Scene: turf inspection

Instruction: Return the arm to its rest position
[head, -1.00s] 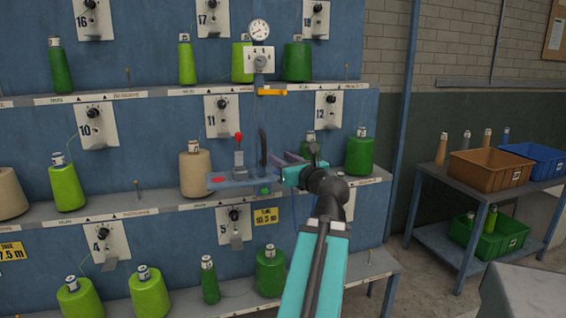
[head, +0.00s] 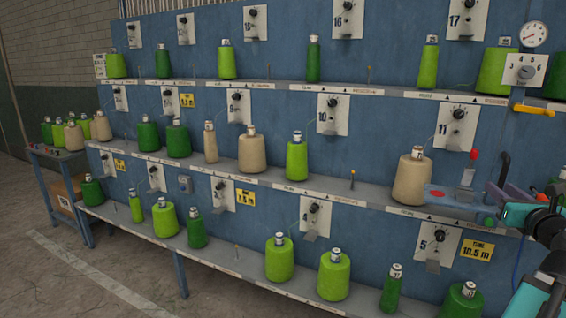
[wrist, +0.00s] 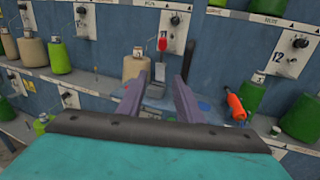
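My gripper (head: 508,193) is at the right edge of the head view, in front of the blue rack at its middle shelf. My teal and black arm reaches in from the lower right corner and is partly cut off. In the wrist view, the two purple-grey fingers of my gripper (wrist: 160,82) stand apart with nothing held between them. The same red knob (head: 474,154) shows just left of my gripper in the head view.
The blue rack (head: 385,155) carries green and beige yarn cones on three shelves. A beige cone (head: 412,180) stands left of the bracket. A gauge (head: 534,34) is above my gripper. A side table (head: 45,153) is far left. Open floor (head: 110,265) lies at lower left.

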